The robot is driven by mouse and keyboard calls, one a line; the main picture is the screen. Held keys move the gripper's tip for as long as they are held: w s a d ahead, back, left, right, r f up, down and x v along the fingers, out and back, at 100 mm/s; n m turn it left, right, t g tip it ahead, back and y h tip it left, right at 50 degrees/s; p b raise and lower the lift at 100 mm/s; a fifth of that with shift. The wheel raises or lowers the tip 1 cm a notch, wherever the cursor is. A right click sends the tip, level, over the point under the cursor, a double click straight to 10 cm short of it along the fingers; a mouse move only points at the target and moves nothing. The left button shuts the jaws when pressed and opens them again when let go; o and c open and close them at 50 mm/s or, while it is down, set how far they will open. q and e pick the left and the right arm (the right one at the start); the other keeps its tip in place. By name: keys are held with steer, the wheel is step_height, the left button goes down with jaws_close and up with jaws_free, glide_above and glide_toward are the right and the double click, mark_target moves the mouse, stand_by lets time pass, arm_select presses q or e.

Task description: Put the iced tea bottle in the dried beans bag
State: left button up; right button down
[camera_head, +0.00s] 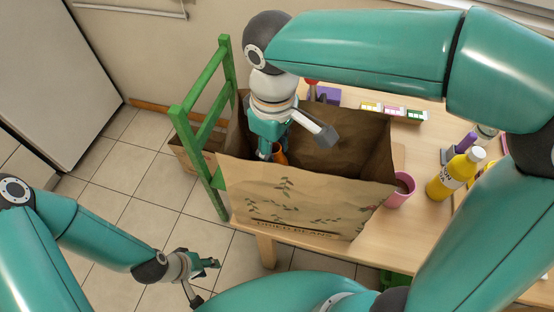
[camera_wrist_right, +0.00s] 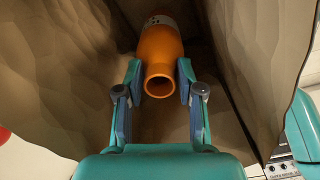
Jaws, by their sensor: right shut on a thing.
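The dried beans bag (camera_head: 290,205) is a large open brown paper bag with printed plants and lettering, standing upright at the table's near left corner. My right gripper (camera_wrist_right: 159,72) reaches down into its mouth from above. It is shut on an orange bottle (camera_wrist_right: 161,45), apparently the iced tea bottle, at its open neck. The bottle also shows in the head view (camera_head: 279,154), inside the bag's opening; its label cannot be read and its lower end is hidden. My left gripper (camera_head: 206,279) is open and empty, low at the left over the floor.
A yellow bottle (camera_head: 453,174) and a pink cup (camera_head: 400,190) stand on the table (camera_head: 389,233) right of the bag. Small colourful boxes (camera_head: 394,112) lie behind it. A green frame (camera_head: 205,125) stands close at the bag's left.

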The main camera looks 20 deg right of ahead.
steer(key=shift+f, duration=2.25)
steer(key=c, duration=0.7)
jaws_free()
step_height(320, 180, up, 12)
steer(key=p, duration=0.1)
steer(key=shift+r, duration=0.1)
